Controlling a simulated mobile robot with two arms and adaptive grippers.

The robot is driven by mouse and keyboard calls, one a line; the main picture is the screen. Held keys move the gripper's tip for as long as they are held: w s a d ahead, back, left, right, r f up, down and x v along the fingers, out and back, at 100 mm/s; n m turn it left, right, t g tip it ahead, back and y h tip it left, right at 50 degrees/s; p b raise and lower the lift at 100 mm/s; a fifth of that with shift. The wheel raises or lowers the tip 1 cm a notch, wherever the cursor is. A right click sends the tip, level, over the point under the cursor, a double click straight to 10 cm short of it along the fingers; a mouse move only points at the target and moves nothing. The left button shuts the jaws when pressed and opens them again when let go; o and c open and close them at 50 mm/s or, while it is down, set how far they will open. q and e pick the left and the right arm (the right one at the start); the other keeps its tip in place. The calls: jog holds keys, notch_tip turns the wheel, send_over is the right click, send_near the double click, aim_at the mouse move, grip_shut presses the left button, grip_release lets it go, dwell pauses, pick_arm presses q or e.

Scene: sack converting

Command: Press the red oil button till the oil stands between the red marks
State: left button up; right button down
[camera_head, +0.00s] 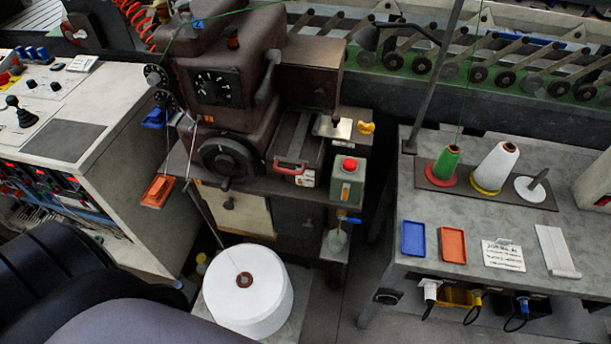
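The red button (349,164) sits on top of a small green oil box (346,187) at the right end of the sewing machine's table. A small pale window (345,191) shows on the front of the box. It is too small to make out the red marks or the oil level. Nothing touches the button. Neither of my grippers is in view.
The brown sewing machine (215,130) stands left of the oil box, with a red-handled lid (291,168) between. A white thread cone (248,290) stands below. The grey bench (470,225) at right holds cones and trays. A pole (435,80) rises from its left edge.

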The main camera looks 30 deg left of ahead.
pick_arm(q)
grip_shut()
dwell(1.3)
